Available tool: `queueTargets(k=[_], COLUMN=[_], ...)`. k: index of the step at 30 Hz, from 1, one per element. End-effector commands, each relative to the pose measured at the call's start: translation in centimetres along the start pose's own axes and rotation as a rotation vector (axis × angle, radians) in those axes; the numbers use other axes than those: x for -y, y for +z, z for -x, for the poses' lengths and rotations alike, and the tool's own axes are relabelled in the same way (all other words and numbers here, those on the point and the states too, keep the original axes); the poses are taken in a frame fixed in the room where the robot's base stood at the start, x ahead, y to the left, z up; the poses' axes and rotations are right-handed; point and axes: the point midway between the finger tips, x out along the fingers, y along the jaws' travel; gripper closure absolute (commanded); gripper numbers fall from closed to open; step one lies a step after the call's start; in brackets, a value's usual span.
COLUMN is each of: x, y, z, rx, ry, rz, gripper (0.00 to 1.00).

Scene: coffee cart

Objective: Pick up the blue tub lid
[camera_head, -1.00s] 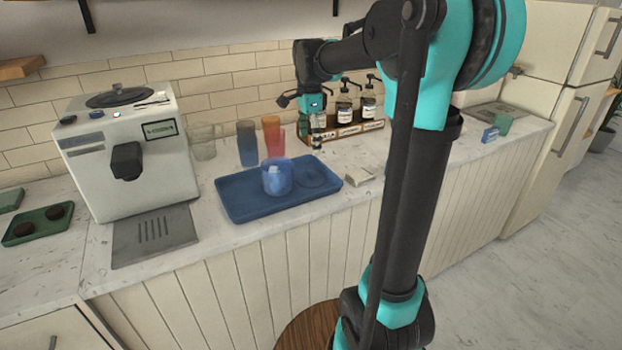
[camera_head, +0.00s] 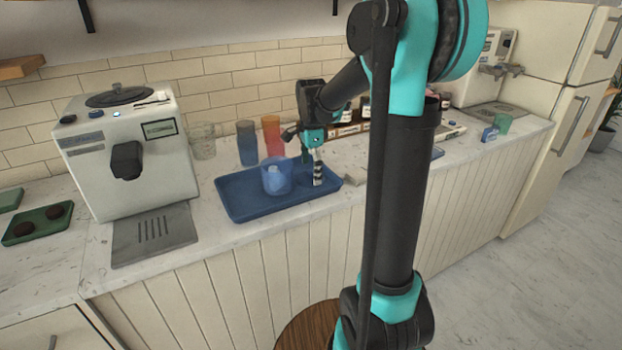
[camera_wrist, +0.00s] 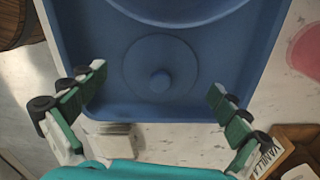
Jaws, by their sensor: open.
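The blue tub lid (camera_wrist: 160,66) lies flat on the blue tray (camera_wrist: 72,30). It is round with a small knob in the middle and shows in the wrist view between my fingers. My gripper (camera_wrist: 158,98) is open and empty, its fingers apart on either side of the lid. In the head view my gripper (camera_head: 319,178) is low over the right end of the tray (camera_head: 235,208) and hides most of the lid. The translucent blue tub (camera_head: 277,177) stands on the tray, left of my gripper. I cannot tell if the fingertips touch the tray.
A blue cup (camera_head: 247,143) and an orange-red cup (camera_head: 272,137) stand behind the tray. A wooden rack of bottles (camera_head: 349,129) is behind my gripper. A white coffee machine (camera_head: 122,152) stands left. The counter's front edge runs close to the tray.

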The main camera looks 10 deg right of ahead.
Motion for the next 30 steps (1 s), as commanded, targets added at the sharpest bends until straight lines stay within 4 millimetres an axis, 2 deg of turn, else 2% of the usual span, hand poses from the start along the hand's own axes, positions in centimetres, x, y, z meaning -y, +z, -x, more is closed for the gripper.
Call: queueTargets(k=[3,20,30], x=[0.01,0.01,-0.02], y=[0.00,0.00,0.00], z=[0.03,0.04,-0.03], rx=[0.000,0.000,0.000], ry=[0.000,0.000,0.000], rz=[0.000,0.000,0.000], gripper=[0.00,0.69,0.76])
